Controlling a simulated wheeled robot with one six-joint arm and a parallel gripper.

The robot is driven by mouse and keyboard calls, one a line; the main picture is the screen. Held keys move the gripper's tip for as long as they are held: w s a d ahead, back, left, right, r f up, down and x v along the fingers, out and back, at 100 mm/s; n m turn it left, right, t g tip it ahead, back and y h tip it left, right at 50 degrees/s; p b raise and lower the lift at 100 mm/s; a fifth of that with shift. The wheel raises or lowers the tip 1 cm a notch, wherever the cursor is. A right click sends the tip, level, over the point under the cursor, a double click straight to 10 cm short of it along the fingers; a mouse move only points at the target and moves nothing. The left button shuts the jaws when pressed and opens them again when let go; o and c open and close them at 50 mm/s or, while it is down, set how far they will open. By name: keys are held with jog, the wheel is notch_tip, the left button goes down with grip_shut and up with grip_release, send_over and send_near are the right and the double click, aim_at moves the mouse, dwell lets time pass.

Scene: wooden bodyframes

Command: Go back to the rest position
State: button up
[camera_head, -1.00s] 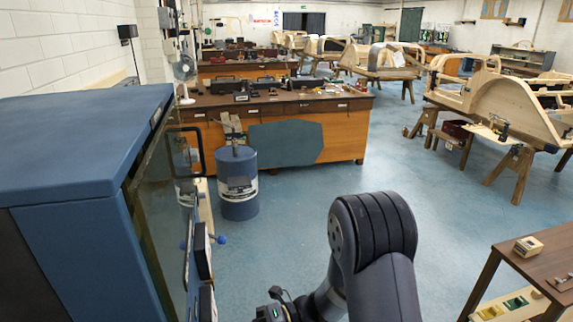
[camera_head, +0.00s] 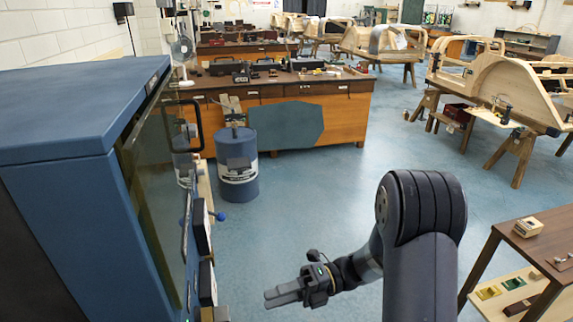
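My gripper (camera_head: 283,295) is at the bottom centre of the head view, on the end of my dark arm. It points left, toward the blue cabinet, with free air between them. Its fingers look close together, and nothing shows between them. At this size I cannot tell for sure whether a gap is left.
A blue cabinet (camera_head: 70,110) with a glass front stands close on the left. A brown table (camera_head: 545,240) with a lower shelf stands at the right. A blue barrel (camera_head: 237,180) and a wooden workbench (camera_head: 345,115) stand ahead. Blue floor between them is clear.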

jog(key=shift+w+d, duration=0.2)
jog(key=shift+d, duration=0.35)
jog(key=s+a+n+p, duration=0.2)
jog(key=s+a+n, duration=0.1)
jog(key=a, duration=0.7)
jog(key=shift+s+f+n+h, duration=0.15)
jog(key=shift+s+n+h, duration=0.15)
jog(key=shift+s+n, duration=0.1)
dwell(0.4)
